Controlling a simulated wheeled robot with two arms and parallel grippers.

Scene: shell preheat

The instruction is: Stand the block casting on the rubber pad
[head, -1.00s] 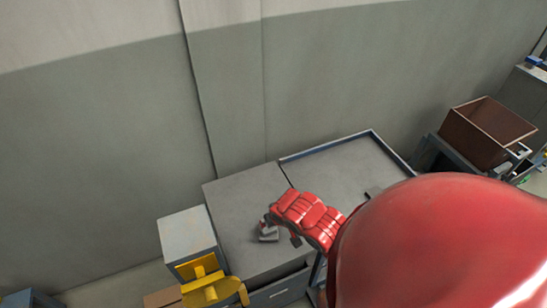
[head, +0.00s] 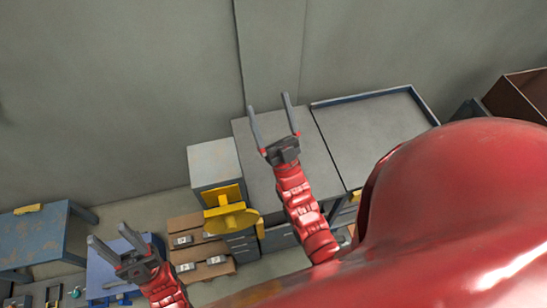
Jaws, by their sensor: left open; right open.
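Several small grey metal blocks (head: 215,260) sit on brown boards at the lower left. They are too small for me to tell which, if any, is the block casting. I cannot pick out the rubber pad for certain. My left gripper (head: 107,233) is open and empty, over the blue surface left of the boards. My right gripper (head: 268,102) is open and empty, its fingers pointing toward the back wall over the grey worktop (head: 262,133).
A tray top with a raised blue rim (head: 368,97) adjoins the worktop. A grey cabinet (head: 212,162) with a yellow fixture (head: 231,219) stands left of it. A brown box (head: 520,97) is far right. A worn blue table (head: 30,238) is far left.

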